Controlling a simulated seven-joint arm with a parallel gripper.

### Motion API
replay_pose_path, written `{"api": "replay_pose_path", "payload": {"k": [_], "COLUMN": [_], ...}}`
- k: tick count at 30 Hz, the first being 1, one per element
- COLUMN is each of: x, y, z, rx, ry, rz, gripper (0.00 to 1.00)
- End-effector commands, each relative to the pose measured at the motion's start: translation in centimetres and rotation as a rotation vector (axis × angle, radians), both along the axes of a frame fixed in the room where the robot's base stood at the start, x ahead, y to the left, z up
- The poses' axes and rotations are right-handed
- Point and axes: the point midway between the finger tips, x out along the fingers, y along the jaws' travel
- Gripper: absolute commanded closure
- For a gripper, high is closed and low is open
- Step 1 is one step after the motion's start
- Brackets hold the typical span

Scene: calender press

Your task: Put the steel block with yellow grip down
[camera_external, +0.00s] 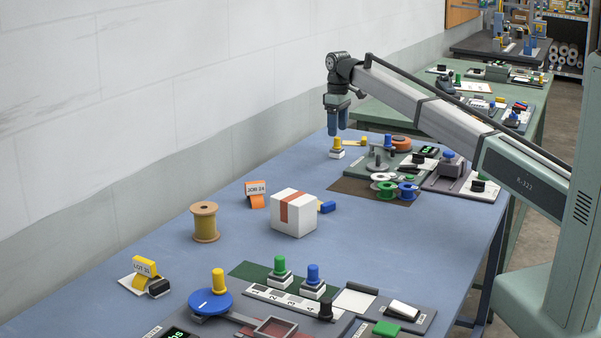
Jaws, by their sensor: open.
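The steel block with yellow grip (337,154) stands upright on the blue table, near its far edge by the wall. Its yellow grip points up. My gripper (339,132) points down directly over it, with the blue fingers open and their tips near the top of the yellow grip. I cannot tell whether the fingers touch the grip. Another yellow grip (218,281) stands on a blue disc (210,302) at the front. Blocks with a green grip (279,266) and a blue grip (313,274) stand at the numbered strip (285,299).
A white box with a red stripe (293,214), a wooden spool (205,222) and an orange job tag (256,194) stand mid-table. A grey device (379,160) and coloured reels (387,189) crowd the area right of my gripper. Open table lies left of it.

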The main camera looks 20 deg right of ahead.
Motion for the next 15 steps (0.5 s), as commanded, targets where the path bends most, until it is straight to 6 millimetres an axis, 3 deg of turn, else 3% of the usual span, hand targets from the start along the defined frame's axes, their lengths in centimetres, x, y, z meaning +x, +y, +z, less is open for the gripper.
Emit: {"api": "replay_pose_path", "payload": {"k": [6, 15], "x": [0.1, 0.0], "y": [0.0, 0.0], "z": [3.7, 5.6], "rx": [0.000, 0.000], "ry": [-0.001, 0.000], "rz": [0.000, 0.000], "gripper": [0.33, 0.33]}}
